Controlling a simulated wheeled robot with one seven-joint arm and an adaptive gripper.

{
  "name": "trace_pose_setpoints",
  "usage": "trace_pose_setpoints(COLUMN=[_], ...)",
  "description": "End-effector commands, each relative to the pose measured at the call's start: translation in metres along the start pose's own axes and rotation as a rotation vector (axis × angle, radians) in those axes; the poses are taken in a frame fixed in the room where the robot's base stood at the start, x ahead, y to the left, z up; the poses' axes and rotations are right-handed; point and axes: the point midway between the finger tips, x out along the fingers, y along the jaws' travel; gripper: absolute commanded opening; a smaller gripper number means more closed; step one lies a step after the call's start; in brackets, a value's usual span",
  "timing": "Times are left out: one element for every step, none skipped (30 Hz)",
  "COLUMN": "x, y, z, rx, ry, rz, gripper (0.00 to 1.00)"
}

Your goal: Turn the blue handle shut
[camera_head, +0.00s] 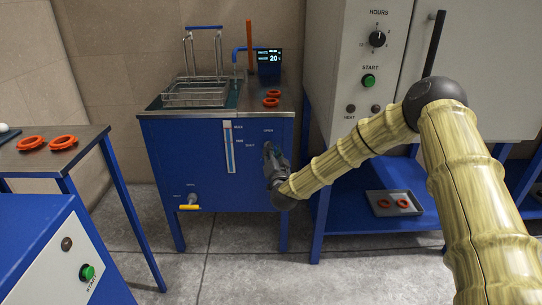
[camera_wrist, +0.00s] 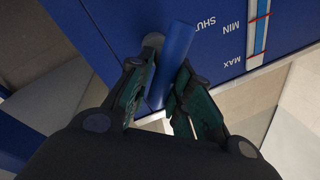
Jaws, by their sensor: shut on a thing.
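In the head view my gripper (camera_head: 271,165) is at the right part of the tank's front panel (camera_head: 210,190), just under the OPEN label and right of the SHUT label. There it hides the handle, so its exact angle is unclear. Part of the SHUT label shows in the wrist view.
A level gauge (camera_head: 229,147) is left of my gripper. A yellow-handled drain tap (camera_head: 190,206) sits low on the tank. A wire basket (camera_head: 196,93) and orange rings (camera_head: 272,98) are on top. A white cabinet (camera_head: 350,60) stands at the right, behind my arm.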

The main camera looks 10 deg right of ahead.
Motion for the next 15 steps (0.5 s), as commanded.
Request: trace_pose_setpoints(x=[-0.0004,-0.0005,-0.0005,-0.0005,-0.0006,-0.0007,-0.0008,-0.0009,-0.001,-0.0012,-0.0013,-0.0012,-0.0012,-0.0013,-0.0013], y=[0.001,0.0013,0.0016,0.0019,0.0027,0.0036,0.0041,0.0043,0.0049,0.0054,0.0058,0.006,0.0064,0.007,0.0077], z=[0.0024,0.0024,0.0022,0.002,0.002,0.0022,0.0024,0.0027,0.003,0.0032,0.0033,0.0034,0.0034,0.0034,0.0035], rx=[0.045,0.073,0.111,0.138,0.166,0.203,0.232,0.259,0.296,0.324,0.353,0.39,0.417,0.445,0.481], ry=[0.008,0.014,0.022,0.028,0.034,0.041,0.046,0.052,0.059,0.065,0.071,0.078,0.083,0.089,0.096], rz=[-0.002,-0.003,-0.003,-0.003,-0.003,-0.003,-0.003,-0.003,-0.003,-0.003,-0.003,-0.003,-0.003,-0.003,-0.003], gripper=[0.0,0.0,0.0,0.0,0.0,0.0,0.0,0.0,0.0,0.0,0.0,0.0,0.0,0.0,0.0])
